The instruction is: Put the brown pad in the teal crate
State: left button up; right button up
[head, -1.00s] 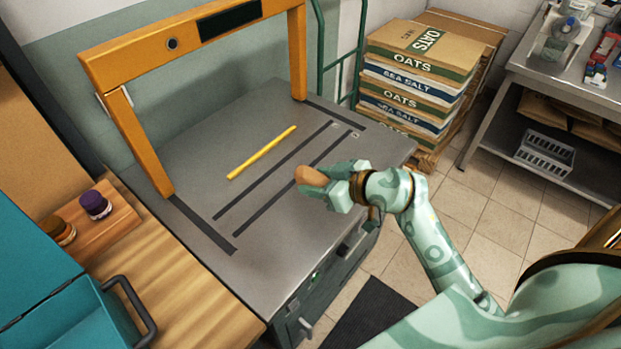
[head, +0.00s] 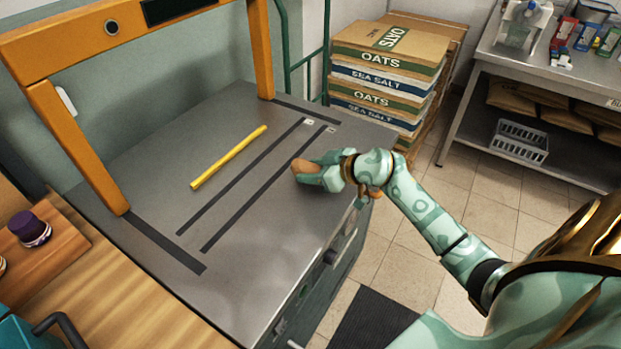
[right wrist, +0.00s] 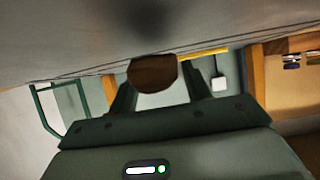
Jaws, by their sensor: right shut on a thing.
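The brown pad (head: 301,165) is held in my right gripper (head: 308,172) over the grey metal top, right of the dark strips. Part of the pad is hidden by the fingers, and I cannot tell its height above the surface. In the right wrist view the pad (right wrist: 153,74) sits between the two fingers of the gripper (right wrist: 158,88). A teal box corner (head: 14,334) with a dark handle shows at the bottom left. Most of it is outside the picture, so I cannot tell whether it is the teal crate. My left gripper is out of view.
An orange arch (head: 258,48) stands over the metal top (head: 262,250). A yellow stick (head: 229,156) lies on it. A purple-lidded jar (head: 30,229) stands on a wooden board at left.

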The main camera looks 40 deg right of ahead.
jog(key=shift+f, duration=0.95)
jog(key=shift+r, duration=0.3)
jog(key=shift+f, duration=0.1)
jog(key=o, duration=0.9)
jog(key=shift+o, duration=0.2)
